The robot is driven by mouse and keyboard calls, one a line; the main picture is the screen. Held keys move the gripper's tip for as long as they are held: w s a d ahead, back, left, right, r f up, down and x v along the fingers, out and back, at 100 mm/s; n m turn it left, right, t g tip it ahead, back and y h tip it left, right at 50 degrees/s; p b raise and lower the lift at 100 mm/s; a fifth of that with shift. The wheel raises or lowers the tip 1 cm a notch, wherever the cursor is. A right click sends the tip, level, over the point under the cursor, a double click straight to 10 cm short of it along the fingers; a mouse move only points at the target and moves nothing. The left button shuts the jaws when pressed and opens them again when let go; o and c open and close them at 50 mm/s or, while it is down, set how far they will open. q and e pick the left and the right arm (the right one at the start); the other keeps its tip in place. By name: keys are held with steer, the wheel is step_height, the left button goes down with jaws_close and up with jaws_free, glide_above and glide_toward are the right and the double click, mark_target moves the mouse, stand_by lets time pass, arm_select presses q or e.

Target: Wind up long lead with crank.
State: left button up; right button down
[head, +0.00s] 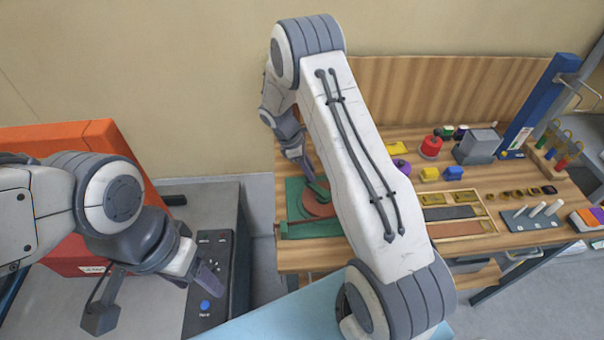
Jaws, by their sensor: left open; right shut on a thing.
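A winder with a green base (293,195) and a round reddish-brown reel (319,204) stands at the left end of the wooden bench. My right gripper (318,188) reaches down over the reel and is shut on the crank, which is mostly hidden by the fingers. My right arm crosses the middle of the head view and covers the right side of the winder. The long lead cannot be made out. My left gripper (208,282) is open and empty, over a dark control panel (213,250) left of the bench.
The wooden bench (400,145) carries coloured blocks, a red round part (431,147), a grey block (478,147), a compartment tray (484,227) and a peg board (530,219). An orange-red machine (70,140) stands at the left. A gap of floor separates panel and bench.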

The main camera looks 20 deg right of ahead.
steer(key=d+m, duration=0.1)
steer(key=m, duration=0.1)
steer(key=d+m+g+y+b, duration=0.1)
steer(key=m, duration=0.1)
steer(key=shift+w+d+f+m+g, duration=0.1)
steer(key=shift+d+m+g, duration=0.2)
steer(key=shift+d, duration=0.1)
steer(key=m, duration=0.1)
steer(key=d+m+y+b, duration=0.1)
steer(key=d+m, duration=0.1)
steer(key=shift+s+m+g, duration=0.25)
steer(key=shift+m+g, duration=0.05)
steer(key=shift+m, duration=0.1)
steer(key=d+m+y, duration=0.1)
steer(key=m, duration=0.1)
steer(key=s+d+m+y+b, duration=0.1)
steer(key=m, duration=0.1)
steer(key=shift+s, duration=0.2)
steer(key=shift+s+d+m+y+b, duration=0.2)
steer(key=shift+s+m+y, duration=0.15)
steer(key=shift+m, duration=0.45)
steer(key=shift+s+d+m+y+b, duration=0.2)
steer(key=shift+s+m+y, duration=0.1)
steer(key=shift+m, duration=0.5)
steer(key=c, duration=0.6)
jaws_free()
steer(key=shift+r, duration=0.2)
